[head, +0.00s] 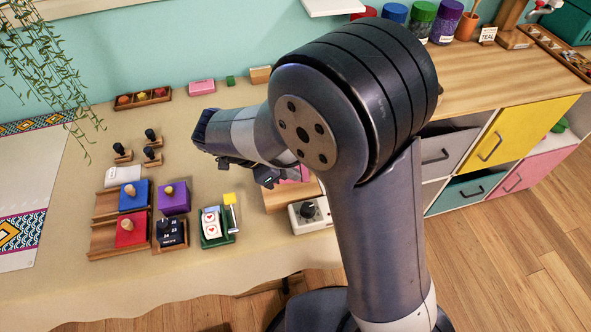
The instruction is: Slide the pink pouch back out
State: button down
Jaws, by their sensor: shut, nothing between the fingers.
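My arm reaches across the table from the right and covers much of the middle. My gripper (266,178) is shut and empty, just above a wooden board (281,200). A pink thing (303,174) shows only as a sliver on or just above this board, mostly hidden behind my arm. I cannot tell whether it is the pink pouch or whether my gripper touches it. A separate pink block-like thing (202,87) lies at the back of the table, apart from my gripper.
A white box with a black knob (309,214) stands just in front of the board. To the left are a green card holder (215,238), a purple block (173,198), and blue and red blocks on wooden trays. Drawers (450,155) stand at the right. The front left cloth is clear.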

jog(key=p+v, duration=0.1)
jog(key=v, duration=1)
jog(key=shift+f, duration=0.1)
jog(key=b+x, duration=0.1)
jog(key=x, duration=0.9)
jog(key=shift+d+f, duration=0.1)
jog(key=shift+d, duration=0.05)
jog(key=shift+w+d+f+p, duration=0.1)
jog(key=shift+d+p, duration=0.1)
jog(key=shift+d, duration=0.2)
jog(key=shift+w+d+p, duration=0.15)
jog(key=shift+d, duration=0.25)
jog(key=shift+w+d+f, duration=0.1)
jog(key=shift+w+d, duration=0.1)
jog(key=shift+d, duration=0.3)
